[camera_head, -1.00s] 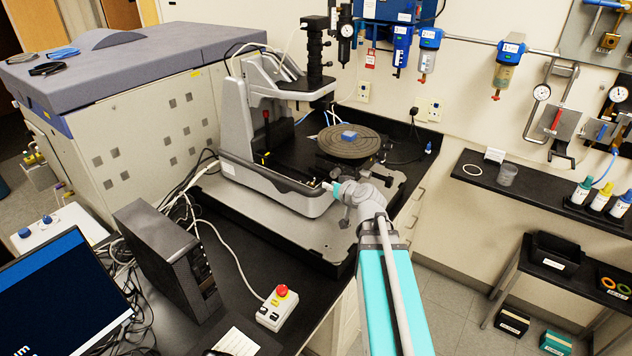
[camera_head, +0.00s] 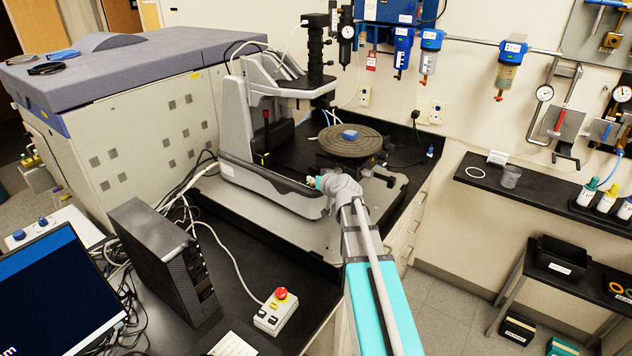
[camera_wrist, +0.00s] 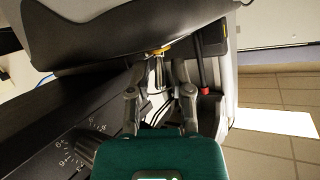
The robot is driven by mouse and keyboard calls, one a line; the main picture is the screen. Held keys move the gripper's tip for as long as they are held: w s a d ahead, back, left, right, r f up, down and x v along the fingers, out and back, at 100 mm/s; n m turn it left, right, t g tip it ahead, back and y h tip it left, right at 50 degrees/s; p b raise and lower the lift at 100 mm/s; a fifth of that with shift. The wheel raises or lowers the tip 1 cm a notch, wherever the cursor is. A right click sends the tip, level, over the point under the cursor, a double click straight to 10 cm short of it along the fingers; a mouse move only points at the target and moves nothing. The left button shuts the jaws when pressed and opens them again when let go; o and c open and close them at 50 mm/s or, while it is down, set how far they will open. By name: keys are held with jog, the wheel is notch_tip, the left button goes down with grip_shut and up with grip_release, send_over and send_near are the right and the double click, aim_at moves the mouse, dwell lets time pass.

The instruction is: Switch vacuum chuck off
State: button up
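The round vacuum chuck (camera_head: 372,145) is a dark, ringed disc on the grey profiler (camera_head: 236,130), with a small blue block (camera_head: 349,134) on top. My gripper (camera_head: 317,182) is at the front rim of the profiler's base, left of and below the chuck. In the wrist view my gripper (camera_wrist: 159,66) has its two fingers apart. A small, pale metallic lever-like part (camera_wrist: 158,73) with a yellow patch behind it shows between the fingertips. I cannot tell whether the fingers touch it, or whether it is the chuck switch. In the head view my arm hides this spot.
A red-tipped lever (camera_wrist: 203,74) stands right of the fingers in the wrist view. A numbered dial (camera_wrist: 86,150) lies lower left. A black computer tower (camera_head: 165,258) and a red-button control box (camera_head: 274,311) stand on the front bench. The aisle floor at right is partly clear.

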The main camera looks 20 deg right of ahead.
grip_shut()
